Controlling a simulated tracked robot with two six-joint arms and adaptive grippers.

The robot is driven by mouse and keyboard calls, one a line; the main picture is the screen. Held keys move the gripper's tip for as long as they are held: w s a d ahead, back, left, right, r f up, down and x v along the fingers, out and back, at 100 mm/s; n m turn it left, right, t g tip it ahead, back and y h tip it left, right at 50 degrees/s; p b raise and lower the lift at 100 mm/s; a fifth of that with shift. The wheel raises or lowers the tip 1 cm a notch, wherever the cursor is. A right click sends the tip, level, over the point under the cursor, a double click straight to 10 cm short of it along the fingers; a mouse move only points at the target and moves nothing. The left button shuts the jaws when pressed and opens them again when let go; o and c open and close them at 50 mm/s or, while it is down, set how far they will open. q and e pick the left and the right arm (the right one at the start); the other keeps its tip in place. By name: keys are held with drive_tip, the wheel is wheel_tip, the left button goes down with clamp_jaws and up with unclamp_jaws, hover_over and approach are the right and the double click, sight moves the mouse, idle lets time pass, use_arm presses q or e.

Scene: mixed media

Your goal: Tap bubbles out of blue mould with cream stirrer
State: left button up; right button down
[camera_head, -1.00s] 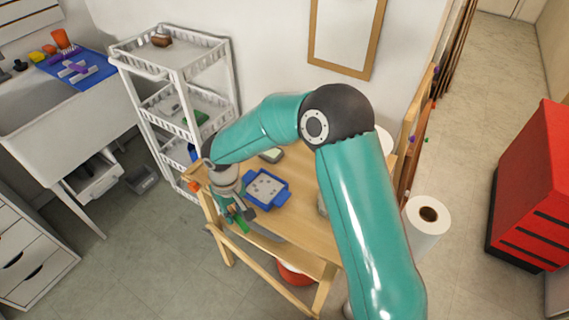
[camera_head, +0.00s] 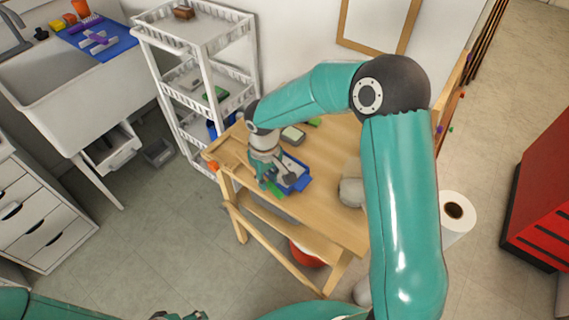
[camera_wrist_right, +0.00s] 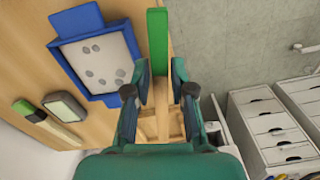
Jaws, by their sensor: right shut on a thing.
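The blue mould (camera_head: 301,184) lies on the wooden table; the wrist view shows its blue rim (camera_wrist_right: 63,62) and a pale fill with several grey round spots. My right gripper (camera_head: 270,182) is low at the table's front left, partly in front of the mould. In the wrist view the right gripper (camera_wrist_right: 156,78) is shut on a green bar (camera_wrist_right: 157,38), which sticks out beside the mould; I cannot tell whether they touch. No cream part of the held bar shows. My left gripper (camera_head: 180,315) only peeks in at the bottom edge; its jaws are unclear.
A cream stick with a green end (camera_wrist_right: 60,132) and a grey-topped pad (camera_wrist_right: 65,106) lie beyond the mould. A pale rounded thing (camera_head: 351,191) stands right on the table. A white shelf cart (camera_head: 205,75) is behind left. A paper roll (camera_head: 456,218) is at right.

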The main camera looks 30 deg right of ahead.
drive_tip(key=s+d+r+n+p, duration=0.3)
drive_tip(key=r+n, duration=0.4)
drive_tip(key=n, duration=0.9)
drive_tip(key=shift+s+d, duration=0.2)
drive_tip(key=shift+d, duration=0.6)
drive_tip(key=shift+r, duration=0.1)
wheel_tip(320, 180, down, 5)
drive_tip(key=b, duration=0.3)
drive_tip(key=shift+w+b, duration=0.15)
drive_tip(key=shift+b, duration=0.15)
